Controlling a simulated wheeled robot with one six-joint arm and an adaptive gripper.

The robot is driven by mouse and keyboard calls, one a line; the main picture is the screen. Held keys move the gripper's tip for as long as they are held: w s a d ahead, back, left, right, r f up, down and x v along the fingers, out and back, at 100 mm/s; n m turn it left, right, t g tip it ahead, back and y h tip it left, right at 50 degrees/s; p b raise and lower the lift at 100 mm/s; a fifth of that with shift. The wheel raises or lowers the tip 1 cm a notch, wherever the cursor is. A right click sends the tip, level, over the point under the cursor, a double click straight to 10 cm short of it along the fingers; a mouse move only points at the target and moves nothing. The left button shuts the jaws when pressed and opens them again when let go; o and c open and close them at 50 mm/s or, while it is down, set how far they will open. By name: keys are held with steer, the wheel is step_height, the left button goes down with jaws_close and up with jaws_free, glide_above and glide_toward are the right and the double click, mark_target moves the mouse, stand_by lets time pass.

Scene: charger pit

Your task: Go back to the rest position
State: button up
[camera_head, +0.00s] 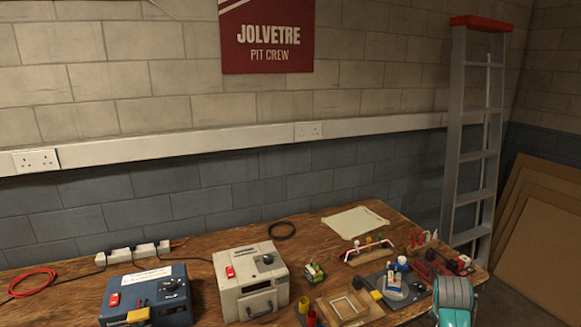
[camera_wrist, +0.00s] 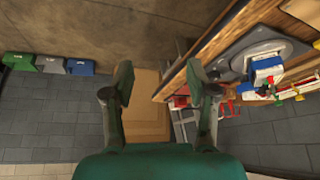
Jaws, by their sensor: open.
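My gripper (camera_wrist: 160,88) is open in the wrist view, its two dark fingers wide apart with nothing between them. Cardboard sheets (camera_wrist: 146,118) and floor show beyond the fingers. The wooden bench (camera_wrist: 230,38) runs along the right of the wrist view, beside the right finger. In the head view, a teal and grey part of my arm stands at the lower right, in front of the bench's right end. My fingertips cannot be made out there.
On the bench stand a blue charger (camera_head: 150,297), a cream charger (camera_head: 251,283), a wooden frame (camera_head: 349,306) and a grey scale-like device (camera_head: 394,287). A ladder (camera_head: 473,150) and cardboard sheets (camera_head: 545,235) stand right. Coloured bins (camera_wrist: 50,64) show left in the wrist view.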

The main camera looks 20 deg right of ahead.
steer(key=s+a+f+n+t, duration=0.1)
steer(key=s+a+f+n, duration=0.1)
steer(key=a+f, duration=0.55)
steer(key=s+a+f+n+t+y, duration=0.1)
steer(key=s+a+f+n+t, duration=0.25)
steer(key=s+a, duration=0.5)
steer(key=s+a+f+n+t, duration=0.2)
steer(key=s+a+f, duration=0.25)
steer(key=a, duration=0.65)
steer(key=s+a+r+n+t+y, duration=0.1)
steer(key=s+a+r+n+t, duration=0.2)
steer(key=s, duration=0.4)
steer(key=s+a+r+y, duration=0.1)
steer(key=s+a+r, duration=0.2)
steer(key=s+a, duration=0.35)
steer(key=s+a+r+n+t+y, duration=0.1)
steer(key=s+a+r+n+t, duration=0.1)
steer(key=s+r, duration=0.8)
step_height(320, 180, up, 3)
steer(key=shift+s+a+t+y, duration=0.25)
steer(key=shift+a+t+y, duration=0.15)
steer(key=shift+a, duration=0.1)
